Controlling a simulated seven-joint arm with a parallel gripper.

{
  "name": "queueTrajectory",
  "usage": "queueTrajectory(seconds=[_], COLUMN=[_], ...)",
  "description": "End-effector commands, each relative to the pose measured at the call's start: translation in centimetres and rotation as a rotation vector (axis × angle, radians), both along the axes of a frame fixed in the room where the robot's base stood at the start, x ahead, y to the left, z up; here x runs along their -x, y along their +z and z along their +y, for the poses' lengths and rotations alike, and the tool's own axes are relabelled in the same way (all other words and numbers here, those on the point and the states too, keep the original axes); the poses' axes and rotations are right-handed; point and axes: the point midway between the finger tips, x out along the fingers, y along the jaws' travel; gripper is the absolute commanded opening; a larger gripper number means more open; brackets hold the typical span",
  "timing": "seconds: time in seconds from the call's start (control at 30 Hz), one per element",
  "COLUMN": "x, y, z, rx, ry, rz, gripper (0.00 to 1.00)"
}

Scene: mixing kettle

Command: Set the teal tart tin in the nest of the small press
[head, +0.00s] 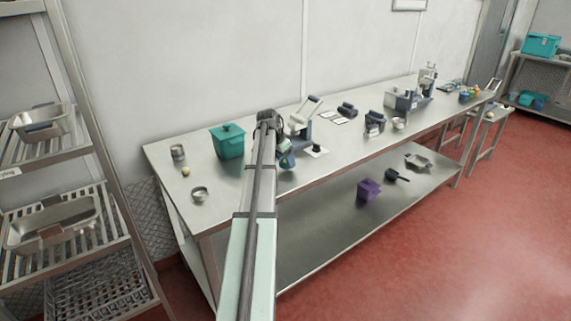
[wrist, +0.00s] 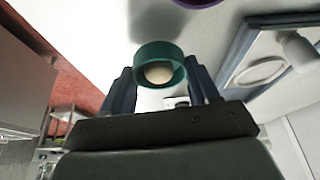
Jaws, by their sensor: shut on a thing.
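The teal tart tin (wrist: 140,62) is a short round ring with a pale round filling inside. My gripper (wrist: 162,80) is shut on it, one dark finger at each side, in the wrist view. In the head view my gripper (head: 286,161) is over the table just in front of the small press (head: 299,122), and the tin cannot be made out there. The press has a raised pale upper part and a dark body. In the wrist view a framed plate with a pale ring (wrist: 262,70) lies to the right of the tin, apart from it; I cannot tell whether it is the nest.
A teal lidded box (head: 228,142) stands left of my arm. A small metal bowl (head: 200,194) and a can (head: 178,153) are farther left. A white pad with a dark knob (head: 317,150) lies right of my gripper. Bare steel tabletop (head: 345,158) continues right.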

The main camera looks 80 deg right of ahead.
Motion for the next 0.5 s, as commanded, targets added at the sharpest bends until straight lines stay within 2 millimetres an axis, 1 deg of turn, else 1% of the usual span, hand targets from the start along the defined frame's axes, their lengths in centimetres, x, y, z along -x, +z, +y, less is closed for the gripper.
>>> queueTrajectory(seconds=[0.03, 0.3, 0.5], x=[0.0, 0.0, -0.1], y=[1.0, 5.5, 7.6], z=[-0.1, -0.1, -0.1], rx=[0.003, 0.002, 0.0], ry=[0.0, 0.0, 0.001], rz=[0.0, -0.001, 0.0], gripper=[0.31, 0.31, 0.31])
